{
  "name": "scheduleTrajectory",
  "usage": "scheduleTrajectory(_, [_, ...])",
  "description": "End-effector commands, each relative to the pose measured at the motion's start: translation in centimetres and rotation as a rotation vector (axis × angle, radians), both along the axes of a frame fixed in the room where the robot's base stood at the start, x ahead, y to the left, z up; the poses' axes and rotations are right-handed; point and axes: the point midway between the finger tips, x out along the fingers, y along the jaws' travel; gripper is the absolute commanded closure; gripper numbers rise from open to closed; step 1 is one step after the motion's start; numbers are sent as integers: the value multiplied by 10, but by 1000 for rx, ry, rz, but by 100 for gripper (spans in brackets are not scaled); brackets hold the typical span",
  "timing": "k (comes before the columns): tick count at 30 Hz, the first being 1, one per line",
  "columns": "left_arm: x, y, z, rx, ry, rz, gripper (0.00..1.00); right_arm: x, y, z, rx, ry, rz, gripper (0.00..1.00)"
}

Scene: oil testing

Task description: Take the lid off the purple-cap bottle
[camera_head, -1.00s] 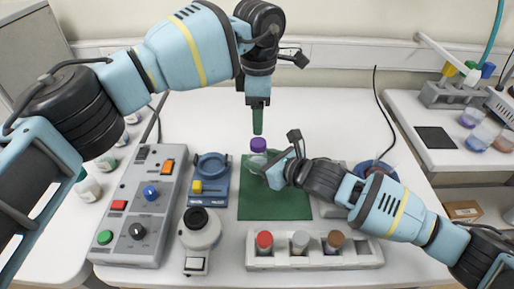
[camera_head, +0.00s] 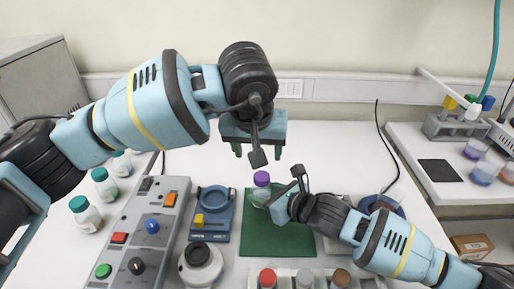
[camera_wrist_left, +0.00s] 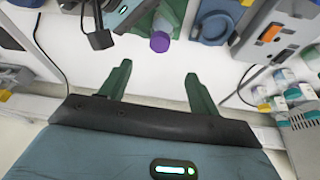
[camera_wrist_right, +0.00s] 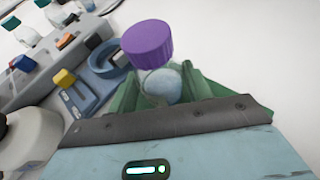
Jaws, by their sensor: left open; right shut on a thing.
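The purple-cap bottle (camera_head: 258,193) stands over the green mat (camera_head: 276,236), its purple lid (camera_head: 261,178) on top. My right gripper (camera_head: 272,200) is shut on the bottle's body from the right. In the right wrist view the purple lid (camera_wrist_right: 147,42) sits above the green fingers, with the pale bottle (camera_wrist_right: 163,83) between them. My left gripper (camera_head: 257,150) is open and empty, above and behind the bottle, fingers pointing down. In the left wrist view its two fingers (camera_wrist_left: 158,88) are spread, and the purple lid (camera_wrist_left: 160,41) shows beyond them.
A control box (camera_head: 143,235) with buttons and a blue device (camera_head: 212,213) stand left of the mat. A rack (camera_head: 300,277) with several capped vials is at the front. Several green-capped bottles (camera_head: 86,212) stand far left. The table behind the bottle is clear.

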Motion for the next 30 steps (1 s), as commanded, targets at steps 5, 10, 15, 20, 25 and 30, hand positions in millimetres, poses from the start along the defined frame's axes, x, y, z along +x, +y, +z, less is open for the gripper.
scheduleTrajectory(5, [-3,1,2,21,-26,-75,38,0,0,-1,-1,1,0,91])
scheduleTrajectory(10, [-3,1,1,23,-27,-80,38,0,0,-1,-1,1,0,91])
scheduleTrajectory(15, [1,0,-10,22,-23,-77,38,0,0,-1,-1,1,0,91])
scheduleTrajectory(20, [10,-2,-33,22,-21,-77,38,0,0,-1,-1,1,0,91])
scheduleTrajectory(25, [21,-4,-59,22,-21,-76,38,0,0,-1,-1,1,0,91])
scheduleTrajectory(30, [31,-6,-84,22,-23,-76,38,0,0,-1,-1,1,0,91])
